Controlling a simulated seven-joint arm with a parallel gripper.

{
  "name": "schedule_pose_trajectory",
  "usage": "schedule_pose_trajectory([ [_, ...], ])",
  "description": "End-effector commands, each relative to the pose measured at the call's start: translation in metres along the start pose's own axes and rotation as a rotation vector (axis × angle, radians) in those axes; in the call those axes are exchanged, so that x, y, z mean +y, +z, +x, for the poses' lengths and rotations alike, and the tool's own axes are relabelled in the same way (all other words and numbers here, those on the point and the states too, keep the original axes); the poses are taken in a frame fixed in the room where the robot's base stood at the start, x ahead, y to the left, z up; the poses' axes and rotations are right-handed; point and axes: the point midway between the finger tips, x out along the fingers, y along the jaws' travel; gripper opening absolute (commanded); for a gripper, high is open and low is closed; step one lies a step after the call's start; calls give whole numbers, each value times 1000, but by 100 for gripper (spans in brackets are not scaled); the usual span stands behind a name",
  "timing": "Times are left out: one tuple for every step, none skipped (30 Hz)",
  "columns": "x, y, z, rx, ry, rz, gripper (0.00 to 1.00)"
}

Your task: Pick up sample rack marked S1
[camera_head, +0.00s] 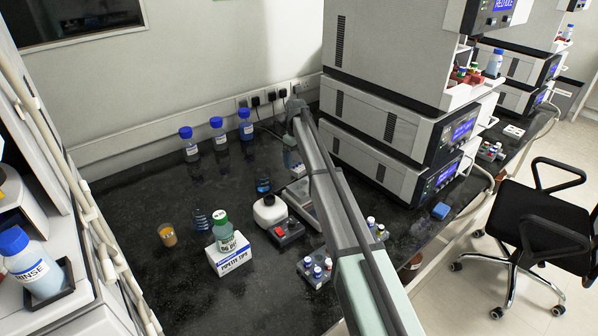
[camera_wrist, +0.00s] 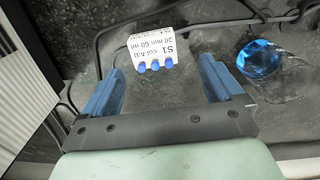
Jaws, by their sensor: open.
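The sample rack marked S1 (camera_wrist: 152,48) is a small white block with black print and a row of blue caps, in the upper middle of the wrist view. My gripper (camera_wrist: 162,72) is open, with its blue fingers on either side of the rack's near end in the picture. The rack lies mostly beyond the fingertips, and I see no finger touching it. In the head view my arm reaches toward the back wall.
Dark cables and a blue-capped bottle (camera_wrist: 259,60) lie near the rack. In the head view, several blue-capped bottles (camera_head: 217,135) stand along the wall, instrument stacks (camera_head: 390,120) rise at right, and a pipette tip box (camera_head: 231,256) and another rack (camera_head: 315,270) stand in front.

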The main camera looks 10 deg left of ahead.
Motion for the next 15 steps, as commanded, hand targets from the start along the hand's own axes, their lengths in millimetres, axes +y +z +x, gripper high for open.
schedule_pose_trajectory([
  [1, 0, 3, -1, 0, 0, 94],
  [2, 0, 6, -1, -1, 0, 94],
  [3, 0, 9, -1, -1, 0, 94],
  [4, 0, 12, -1, -1, 0, 94],
  [4, 0, 16, -1, -1, 0, 94],
  [6, -1, 21, -1, -1, 0, 94],
  [7, -1, 26, -1, -1, 0, 94],
  [8, -1, 30, -1, -1, 0, 94],
  [7, 0, 36, -1, -1, 0, 94],
  [7, 0, 39, -1, -1, 0, 94],
  [7, 0, 42, -1, -1, 0, 94],
  [7, 0, 45, -1, -1, 0, 94],
  [7, 0, 47, 0, 0, 0, 94],
  [7, -1, 48, 0, 0, 0, 94],
  [7, -1, 49, 0, 0, 0, 94],
])
